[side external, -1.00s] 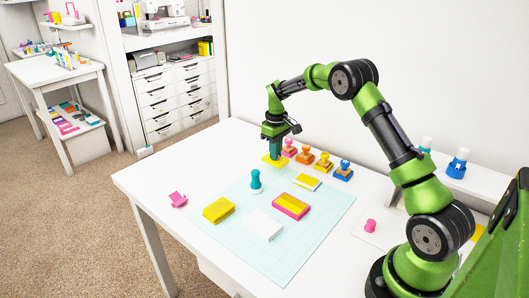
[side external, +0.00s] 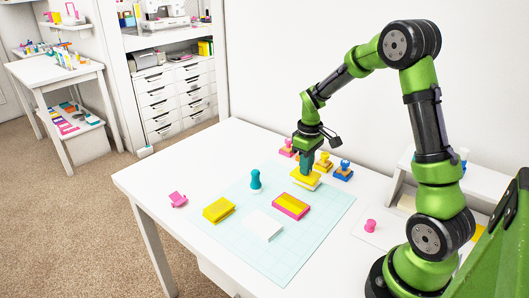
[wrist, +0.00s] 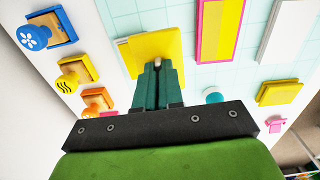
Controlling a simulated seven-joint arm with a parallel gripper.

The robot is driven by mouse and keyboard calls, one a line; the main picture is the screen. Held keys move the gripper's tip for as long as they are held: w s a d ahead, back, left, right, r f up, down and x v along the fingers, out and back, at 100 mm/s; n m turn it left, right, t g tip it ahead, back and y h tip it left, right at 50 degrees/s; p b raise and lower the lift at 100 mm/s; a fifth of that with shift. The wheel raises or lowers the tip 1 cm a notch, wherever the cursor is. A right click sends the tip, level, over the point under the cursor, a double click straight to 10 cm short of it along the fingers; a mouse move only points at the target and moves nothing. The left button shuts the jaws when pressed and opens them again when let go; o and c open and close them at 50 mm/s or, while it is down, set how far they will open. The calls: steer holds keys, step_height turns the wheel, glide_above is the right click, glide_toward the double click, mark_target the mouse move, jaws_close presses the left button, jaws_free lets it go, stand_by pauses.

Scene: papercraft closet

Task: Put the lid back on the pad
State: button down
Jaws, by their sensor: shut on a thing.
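My gripper (side external: 306,172) is shut on the yellow lid (side external: 299,178), fingers pointing down. In the wrist view my gripper (wrist: 158,66) grips a small pale knob on the yellow lid (wrist: 150,46). The lid is over the pad (side external: 316,187), whose white edge shows below it at the right in the side view. A pale edge of the pad (wrist: 123,43) also shows beside the lid in the wrist view. The lid hides most of the pad. I cannot tell whether the lid touches the pad or sits squarely on it.
Wooden-based stamps stand behind the lid, including a blue one (side external: 344,171) and a yellow one (side external: 323,162). On the gridded mat (side external: 277,262) are a pink-and-yellow pad (side external: 291,205), a white block (side external: 263,226), a yellow block (side external: 218,209) and a teal stamp (side external: 255,181).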

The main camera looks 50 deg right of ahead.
steer(key=d, duration=0.1)
steer(key=w+d, duration=0.1)
steer(key=d+r, duration=0.1)
steer(key=d, duration=0.1)
steer(key=shift+w, duration=0.2)
steer(key=shift+f, duration=2.45)
steer(key=shift+f, duration=0.45)
stand_by(0.4)
steer(key=c, duration=0.7)
jaws_free()
steer(key=shift+r, duration=0.1)
steer(key=shift+r, duration=2.95)
